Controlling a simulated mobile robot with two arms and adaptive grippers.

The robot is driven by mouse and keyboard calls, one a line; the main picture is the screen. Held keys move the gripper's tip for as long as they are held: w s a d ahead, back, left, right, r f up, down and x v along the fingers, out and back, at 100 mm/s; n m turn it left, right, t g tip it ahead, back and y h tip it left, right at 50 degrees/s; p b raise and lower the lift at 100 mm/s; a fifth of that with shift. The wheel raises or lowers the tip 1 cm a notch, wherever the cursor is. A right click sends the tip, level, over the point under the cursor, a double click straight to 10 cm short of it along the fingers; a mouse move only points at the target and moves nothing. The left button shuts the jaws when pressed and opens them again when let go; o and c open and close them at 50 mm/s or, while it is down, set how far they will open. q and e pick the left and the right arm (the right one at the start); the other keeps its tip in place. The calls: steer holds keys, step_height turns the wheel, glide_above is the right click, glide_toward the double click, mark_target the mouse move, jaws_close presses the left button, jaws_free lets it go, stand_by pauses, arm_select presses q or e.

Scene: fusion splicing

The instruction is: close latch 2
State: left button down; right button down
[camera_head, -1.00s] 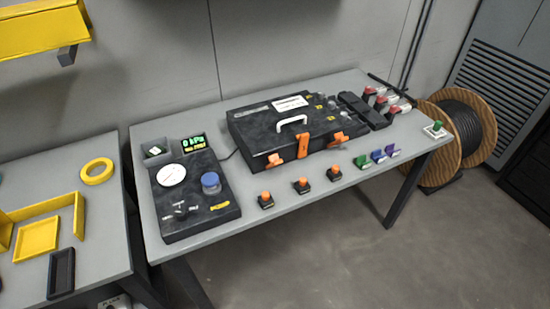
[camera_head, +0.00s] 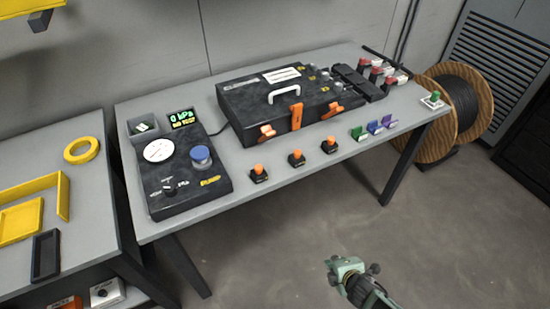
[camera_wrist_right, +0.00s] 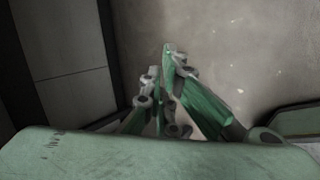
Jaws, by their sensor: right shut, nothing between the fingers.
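The black case (camera_head: 250,113) lies shut on the grey table with a white handle on its lid. Three orange latches are on its front: the left latch (camera_head: 267,131) and right latch (camera_head: 332,110) stick outward and low, while the middle latch (camera_head: 296,115) stands upright against the front. I see no number saying which is latch 2. My right gripper (camera_head: 342,268) is in front of the table, over the floor, well away from the case. Its green fingers (camera_wrist_right: 161,62) are shut and empty in the wrist view. My left gripper is not in view.
Several orange-topped buttons (camera_head: 297,158) stand along the table's front edge, with green, blue and purple clips (camera_head: 374,127) to their right. A black panel with a gauge (camera_head: 159,150) is at the left. A cable reel (camera_head: 460,105) stands at the right. Floor space in front is free.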

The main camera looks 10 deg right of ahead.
mark_target(265, 134)
steer(key=w+a+r+n+t+y+b, duration=0.1)
steer(key=w+a+r+n+t+b, duration=0.15)
steer(key=w+r+n, duration=0.55)
steer(key=w+a+r+n+t+y+b, duration=0.1)
steer(key=a+r+n, duration=0.4)
steer(key=r, duration=0.5)
steer(key=w+a+r+n+t+y+b, duration=0.2)
steer(key=w+a+r+n+t+y, duration=0.1)
steer(key=r+n, duration=0.5)
step_height(265, 134, up, 2)
steer(key=shift+w+a+r+t+y, duration=0.3)
steer(key=shift+w+a+t, duration=0.2)
steer(key=shift+a, duration=0.75)
steer(key=x, duration=0.9)
steer(key=shift+w+a+f, duration=0.15)
steer(key=shift+w+a, duration=0.05)
steer(key=shift+w, duration=0.15)
steer(key=shift+w+a+r+p, duration=0.15)
steer(key=shift+w+r+p, duration=0.05)
steer(key=shift+w+r, duration=0.3)
steer(key=shift+w+a+r+p, duration=0.2)
steer(key=shift+w+r, duration=0.15)
steer(key=shift+w, duration=0.2)
steer(key=shift+w+a+r, duration=0.2)
steer(key=shift+w+r, duration=0.15)
steer(key=shift+w, duration=0.25)
